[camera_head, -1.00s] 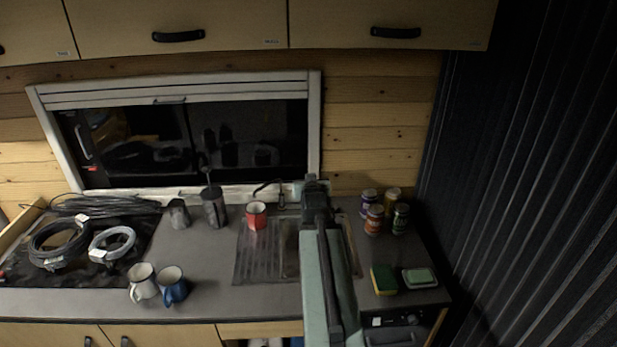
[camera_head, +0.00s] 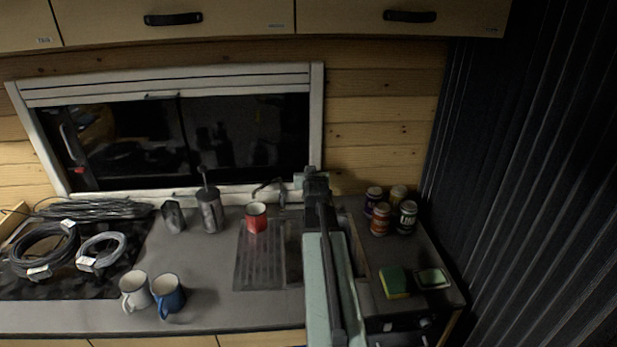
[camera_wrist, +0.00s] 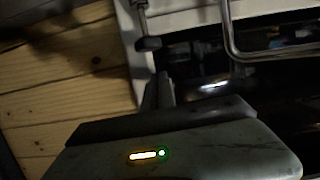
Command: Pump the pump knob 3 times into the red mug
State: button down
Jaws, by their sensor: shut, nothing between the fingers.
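The red mug (camera_head: 256,224) stands upright at the back of the counter, at the left of the sink. In the wrist view a thin metal rod with a dark knob-like end (camera_wrist: 148,43) shows just beyond my fingers; I cannot tell surely whether this is the pump knob. My gripper (camera_wrist: 160,88) is shut and empty. In the head view my arm's end (camera_head: 314,182) is over the back of the sink, right of the mug and spout, and hides what lies behind it.
A white mug (camera_head: 136,291) and a blue mug (camera_head: 168,296) stand at the front left. A metal cup (camera_head: 173,217) and a plunger pot (camera_head: 210,212) stand at the back. Several jars (camera_head: 380,221), a sponge (camera_head: 394,282) and a dish are at right. Cabinets hang above.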

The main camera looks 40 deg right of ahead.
jog(key=f, duration=0.1)
jog(key=f+b, duration=0.1)
jog(key=shift+s+a+f+b, duration=0.15)
jog(key=shift+s+f+b, duration=0.15)
jog(key=shift+s+f, duration=0.1)
notch_tip(320, 180, down, 4)
jog(key=b, duration=0.4)
jog(key=shift+f, duration=0.2)
jog(key=shift+r, duration=0.15)
